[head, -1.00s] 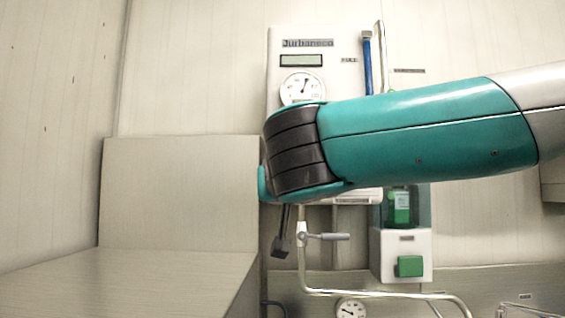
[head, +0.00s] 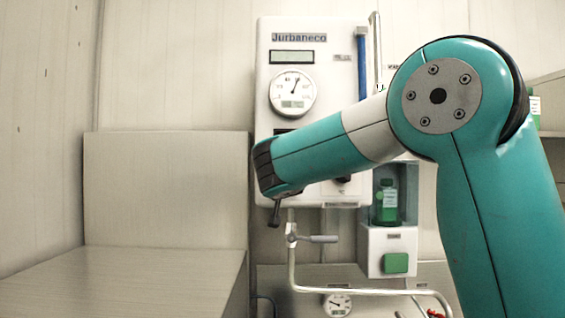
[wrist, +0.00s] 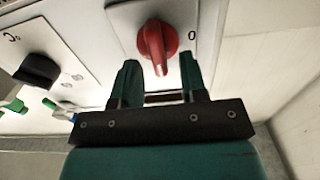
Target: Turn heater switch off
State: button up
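A red rotary switch (wrist: 158,45) sits on a white plate in the wrist view. Its handle points down in the picture, and a "0" mark is printed to its right. My gripper (wrist: 160,66) is open, with one green finger on each side of the handle's lower end. Gaps show on both sides, and I see no contact. In the head view my wrist covers the part of the white machine (head: 290,40) where my gripper is, and the red switch is hidden there.
A black knob (wrist: 38,70) is left of the red switch in the wrist view. In the head view, a bent pipe with a grey valve handle (head: 318,239), a green bottle (head: 386,203) and a dispenser with a green button (head: 396,263) are below and right. A metal counter (head: 120,280) stands left.

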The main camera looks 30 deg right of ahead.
jog(key=shift+p+x, duration=0.35)
jog(key=shift+x, duration=0.8)
grip_shut()
